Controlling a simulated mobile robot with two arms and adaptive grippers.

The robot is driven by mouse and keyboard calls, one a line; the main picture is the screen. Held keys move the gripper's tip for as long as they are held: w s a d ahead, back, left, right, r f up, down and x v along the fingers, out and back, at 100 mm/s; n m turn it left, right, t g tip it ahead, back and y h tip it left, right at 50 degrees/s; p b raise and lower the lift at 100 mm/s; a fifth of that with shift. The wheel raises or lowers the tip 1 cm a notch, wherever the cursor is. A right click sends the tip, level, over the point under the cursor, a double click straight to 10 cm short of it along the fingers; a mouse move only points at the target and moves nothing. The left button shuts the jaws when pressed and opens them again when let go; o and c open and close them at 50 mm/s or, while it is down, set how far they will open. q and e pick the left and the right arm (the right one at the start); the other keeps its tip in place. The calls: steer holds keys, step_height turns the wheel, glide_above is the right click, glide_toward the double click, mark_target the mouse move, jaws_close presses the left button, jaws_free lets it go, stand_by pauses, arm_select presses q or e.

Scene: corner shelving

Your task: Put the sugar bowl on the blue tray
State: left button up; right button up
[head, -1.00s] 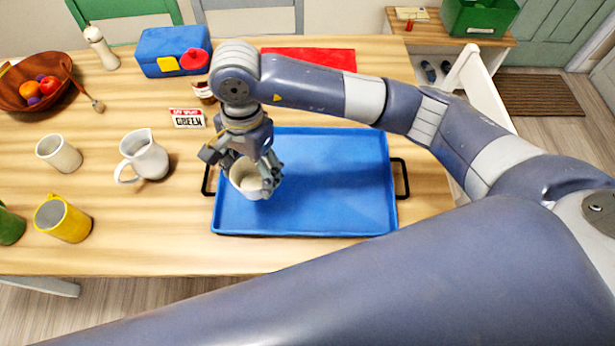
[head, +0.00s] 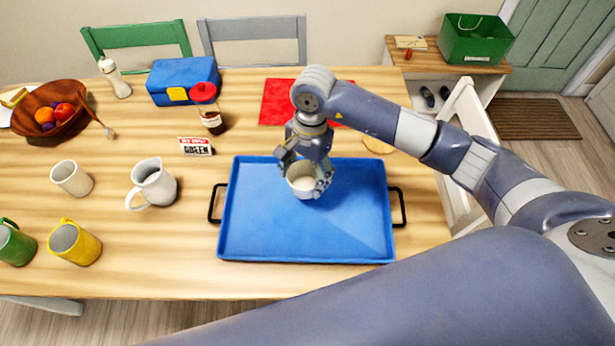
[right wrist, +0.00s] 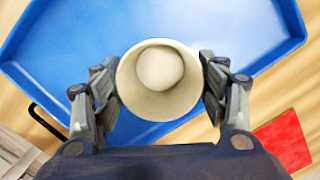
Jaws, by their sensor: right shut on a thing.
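The sugar bowl (head: 302,184) is a small cream-white open bowl. My right gripper (head: 305,172) is shut on it from above, with a finger on each side. The bowl is over the far middle part of the blue tray (head: 260,230); I cannot tell whether it touches the tray. In the right wrist view the bowl (right wrist: 158,80) is between the two fingers, its round opening facing the camera, with the blue tray (right wrist: 60,50) behind it. My left gripper is not in view.
A white jug (head: 153,184), a yellow mug (head: 75,243) and a white cup (head: 71,178) stand left of the tray. A jar (head: 213,121), a small sign (head: 196,146) and a red mat (head: 277,102) lie beyond it. The tray's near part is clear.

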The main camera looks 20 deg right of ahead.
mark_target(307, 185)
steer(key=f, duration=0.1)
steer(key=f+p, duration=0.1)
steer(key=f, duration=0.1)
steer(key=shift+w+d, duration=0.1)
steer(key=shift+d, duration=0.3)
steer(key=shift+f, duration=0.25)
steer(key=shift+f, duration=0.1)
steer(key=shift+f, duration=0.1)
steer(key=o, duration=1.2)
